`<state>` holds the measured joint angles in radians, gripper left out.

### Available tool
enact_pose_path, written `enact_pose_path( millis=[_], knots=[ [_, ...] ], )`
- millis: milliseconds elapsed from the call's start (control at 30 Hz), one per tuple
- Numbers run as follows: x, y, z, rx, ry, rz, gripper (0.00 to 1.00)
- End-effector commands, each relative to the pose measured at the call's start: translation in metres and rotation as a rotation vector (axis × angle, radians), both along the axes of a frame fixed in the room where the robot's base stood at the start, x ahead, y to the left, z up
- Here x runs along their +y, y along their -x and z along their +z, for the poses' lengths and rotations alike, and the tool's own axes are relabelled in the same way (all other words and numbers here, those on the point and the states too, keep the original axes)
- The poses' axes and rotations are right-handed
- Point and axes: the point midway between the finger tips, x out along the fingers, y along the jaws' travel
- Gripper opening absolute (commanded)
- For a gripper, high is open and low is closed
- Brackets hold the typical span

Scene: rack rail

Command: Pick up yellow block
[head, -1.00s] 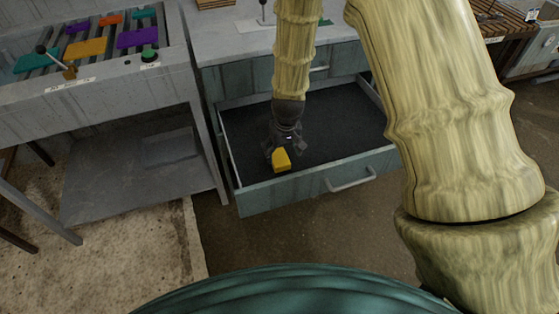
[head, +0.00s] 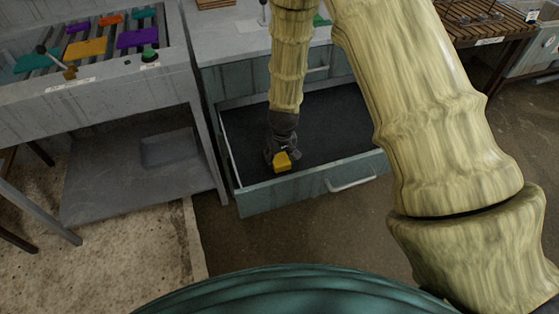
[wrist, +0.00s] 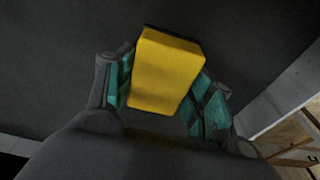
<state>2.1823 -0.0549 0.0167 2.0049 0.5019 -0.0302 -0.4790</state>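The yellow block (head: 282,162) is inside the open drawer (head: 350,182), close to its front wall. My gripper (head: 279,158) reaches down into the drawer from above, at the block. In the wrist view the block (wrist: 165,72) sits between the two teal-padded fingers of my gripper (wrist: 165,95). The pads appear to touch its two sides, so the gripper looks shut on it. The block's far part extends past the fingertips. Whether its underside touches the dark drawer floor cannot be told.
The drawer's side walls and front panel surround my gripper, with bare dark floor to the right. The counter (head: 225,40) stands above the drawer. A grey table (head: 100,85) with coloured pieces on rails is at the left.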

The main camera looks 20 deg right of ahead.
Motion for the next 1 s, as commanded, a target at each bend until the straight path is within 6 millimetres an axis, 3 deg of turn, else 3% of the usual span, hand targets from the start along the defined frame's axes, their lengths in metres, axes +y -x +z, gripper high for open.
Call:
enact_pose_path(
  millis=[33, 100, 467, 1000],
  knots=[
    [0.000, 0.000, 0.000, 0.000, 0.000, 0.000, 0.37],
    [0.000, 0.000, 0.000, 0.000, 0.000, 0.000, 0.24],
    [0.000, -0.001, 0.005, -0.001, 0.000, 0.000, 0.24],
    [0.000, -0.001, 0.082, -0.002, 0.000, 0.000, 0.24]
  ],
)
